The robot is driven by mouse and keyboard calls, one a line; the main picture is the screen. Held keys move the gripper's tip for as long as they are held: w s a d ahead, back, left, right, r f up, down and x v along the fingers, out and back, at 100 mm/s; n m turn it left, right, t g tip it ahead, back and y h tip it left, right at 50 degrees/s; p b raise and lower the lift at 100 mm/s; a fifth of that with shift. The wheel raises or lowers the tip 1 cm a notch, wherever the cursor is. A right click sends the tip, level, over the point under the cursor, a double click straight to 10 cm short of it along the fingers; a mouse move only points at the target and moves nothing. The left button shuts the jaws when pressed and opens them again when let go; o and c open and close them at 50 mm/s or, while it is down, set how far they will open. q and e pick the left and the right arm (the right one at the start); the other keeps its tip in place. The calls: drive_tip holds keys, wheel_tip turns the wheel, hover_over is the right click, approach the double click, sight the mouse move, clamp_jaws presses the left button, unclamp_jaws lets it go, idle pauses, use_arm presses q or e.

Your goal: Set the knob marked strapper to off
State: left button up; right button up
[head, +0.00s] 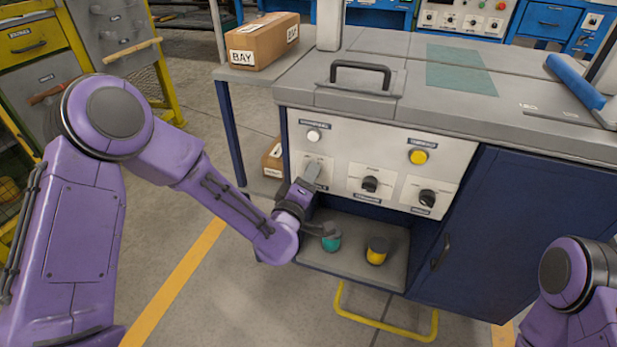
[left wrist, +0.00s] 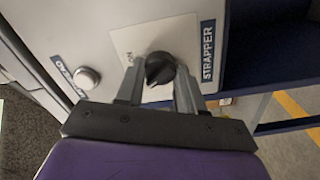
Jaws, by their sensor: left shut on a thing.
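The black knob (left wrist: 160,68) on its pale plate shows in the left wrist view, beside a blue label reading STRAPPER (left wrist: 208,50). My left gripper (left wrist: 158,86) is shut on this knob, one finger on each side. Small markings on the plate are partly covered by the fingers, and I cannot read the knob's setting for sure. In the head view my left gripper (head: 308,178) is at the left end of the panel (head: 342,147) and hides the knob. My right gripper is out of view.
Two other black knobs (head: 370,184) (head: 427,198) sit to the right on the panel. A white button (head: 313,136) and a yellow button (head: 418,157) are above. Below, a shelf (head: 345,262) holds a teal item (head: 331,242) and a yellow one (head: 377,251).

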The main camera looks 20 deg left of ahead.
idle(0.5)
use_arm(q)
drive_tip(key=o, duration=1)
drive_tip(key=shift+o, duration=0.2)
drive_tip(key=shift+s, duration=0.1)
drive_tip(key=s, duration=1)
drive_tip(key=shift+s+a, duration=0.25)
